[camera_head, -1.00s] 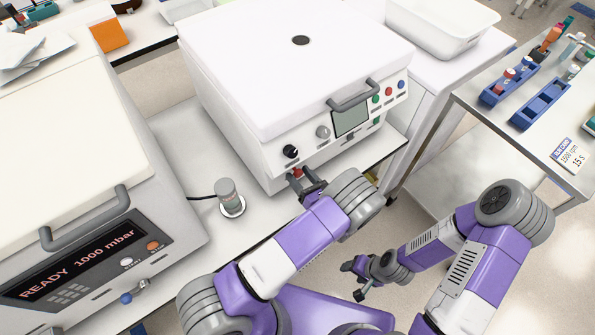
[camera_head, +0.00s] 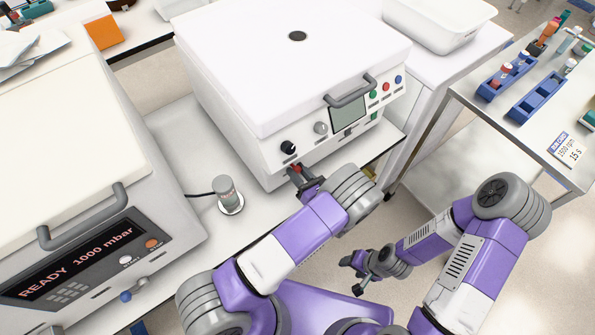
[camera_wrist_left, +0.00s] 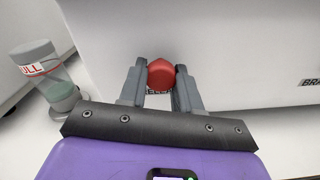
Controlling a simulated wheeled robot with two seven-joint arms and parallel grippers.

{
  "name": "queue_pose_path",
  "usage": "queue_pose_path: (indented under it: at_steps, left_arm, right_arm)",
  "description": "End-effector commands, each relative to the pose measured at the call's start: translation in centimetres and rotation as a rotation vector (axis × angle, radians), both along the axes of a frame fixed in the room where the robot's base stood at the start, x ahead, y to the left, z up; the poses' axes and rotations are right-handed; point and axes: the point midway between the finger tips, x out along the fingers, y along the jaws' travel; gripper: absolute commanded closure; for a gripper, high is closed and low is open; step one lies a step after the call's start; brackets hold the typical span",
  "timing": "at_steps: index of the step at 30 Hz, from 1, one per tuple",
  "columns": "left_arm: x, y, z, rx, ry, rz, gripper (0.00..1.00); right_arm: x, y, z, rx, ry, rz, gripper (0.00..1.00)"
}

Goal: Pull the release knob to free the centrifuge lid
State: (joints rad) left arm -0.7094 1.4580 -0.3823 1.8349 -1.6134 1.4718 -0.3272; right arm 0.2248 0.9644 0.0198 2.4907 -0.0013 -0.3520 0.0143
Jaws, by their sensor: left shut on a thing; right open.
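The centrifuge (camera_head: 290,70) is a white box with its lid down and a grey handle (camera_head: 350,92) at the lid's front edge. The red release knob (camera_wrist_left: 161,73) sits low on its front face, between the fingers of my left gripper (camera_wrist_left: 161,85) in the left wrist view. In the head view my left gripper (camera_head: 302,178) is at the lower front of the centrifuge, shut on the knob, which is mostly hidden there. My right gripper (camera_head: 354,276) is open and empty, low over the floor, apart from everything.
A second machine (camera_head: 70,180) reading "READY 1000 mbar" stands at the left. A small cylinder labelled "FULL" (camera_wrist_left: 42,72) stands on the bench left of my left gripper; it also shows in the head view (camera_head: 228,193). A cart (camera_head: 500,120) with blue tube racks is at the right.

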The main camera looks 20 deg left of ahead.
Motion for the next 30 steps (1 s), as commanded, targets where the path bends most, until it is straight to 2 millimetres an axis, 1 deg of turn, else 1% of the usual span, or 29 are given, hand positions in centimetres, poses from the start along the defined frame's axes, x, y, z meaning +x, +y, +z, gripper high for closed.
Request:
queue_pose_path:
  at_steps: [1,4,11,12,16,17,26,30]
  left_arm:
    - [-0.4,-0.5,-0.1,-0.002,0.004,-0.002,1.0]
    - [-1.0,-1.3,-0.1,-0.002,0.004,-0.002,1.0]
    - [-1.1,-1.3,-0.2,-0.002,0.005,0.0,1.0]
    - [-1.1,-1.3,-0.2,-0.002,0.005,0.0,0.63]
    - [-1.1,-1.3,-0.2,-0.001,0.005,0.0,0.43]
    - [-1.1,-1.3,-0.2,-0.002,0.004,0.0,0.42]
    - [-1.0,-1.1,-0.1,-0.001,0.002,0.001,0.42]
    - [-0.3,-0.3,-0.1,-0.002,0.001,0.003,0.42]
  right_arm:
    - [0.0,0.0,0.1,0.0,0.0,0.0,0.42]
    - [0.0,0.0,0.1,0.0,0.0,0.0,0.42]
    - [0.0,0.0,0.1,0.0,0.0,0.0,0.42]
    - [0.0,0.0,0.1,0.0,0.0,0.0,0.42]
    - [0.0,0.0,0.1,0.0,0.0,0.0,0.42]
    - [0.0,0.0,0.1,0.0,0.0,0.0,0.42]
    - [0.0,0.0,0.1,0.0,0.0,0.0,0.42]
    - [0.0,0.0,0.0,0.0,0.0,0.0,0.42]
